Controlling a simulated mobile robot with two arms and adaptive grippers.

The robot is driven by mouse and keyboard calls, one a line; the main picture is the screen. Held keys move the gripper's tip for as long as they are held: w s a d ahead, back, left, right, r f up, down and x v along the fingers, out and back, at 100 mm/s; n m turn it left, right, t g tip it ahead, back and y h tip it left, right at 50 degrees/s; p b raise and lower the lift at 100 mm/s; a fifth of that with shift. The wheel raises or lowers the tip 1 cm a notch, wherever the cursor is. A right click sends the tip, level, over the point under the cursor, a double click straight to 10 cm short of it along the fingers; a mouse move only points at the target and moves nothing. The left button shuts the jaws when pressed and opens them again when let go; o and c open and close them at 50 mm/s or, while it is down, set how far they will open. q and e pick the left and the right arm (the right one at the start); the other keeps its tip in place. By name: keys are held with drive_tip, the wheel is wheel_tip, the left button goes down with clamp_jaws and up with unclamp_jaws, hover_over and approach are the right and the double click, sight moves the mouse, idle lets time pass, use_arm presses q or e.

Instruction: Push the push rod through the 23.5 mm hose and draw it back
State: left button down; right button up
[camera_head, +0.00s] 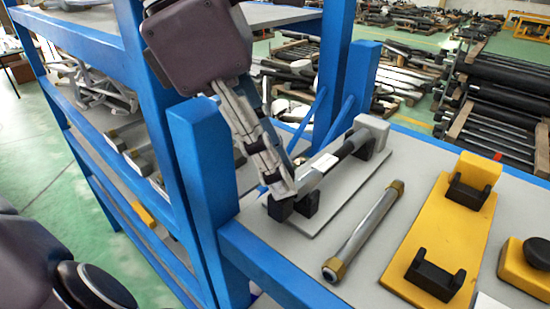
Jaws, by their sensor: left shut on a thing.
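My left gripper (279,184) comes down from the top and is shut at the near end of this piece, just above the near black cradle. The fingers hide that end. A grey metal tube with brass-coloured ends (366,229) lies free on the bench to the right. My right gripper is not seen.
A yellow stand (447,242) with two empty black cradles is on the right. A yellow block with a black knob (527,265) sits at the right edge. Blue posts (204,190) rise close to my left gripper. A shelf with metal parts is at left.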

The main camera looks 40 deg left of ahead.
use_arm(q)
drive_tip(key=s+b, duration=0.1)
drive_tip(key=s, duration=0.3)
drive_tip(key=shift+a, duration=0.2)
drive_tip(key=c, duration=2)
unclamp_jaws()
drive_tip(key=o, duration=0.3)
drive_tip(key=shift+s, duration=0.3)
drive_tip(key=v, duration=1.2)
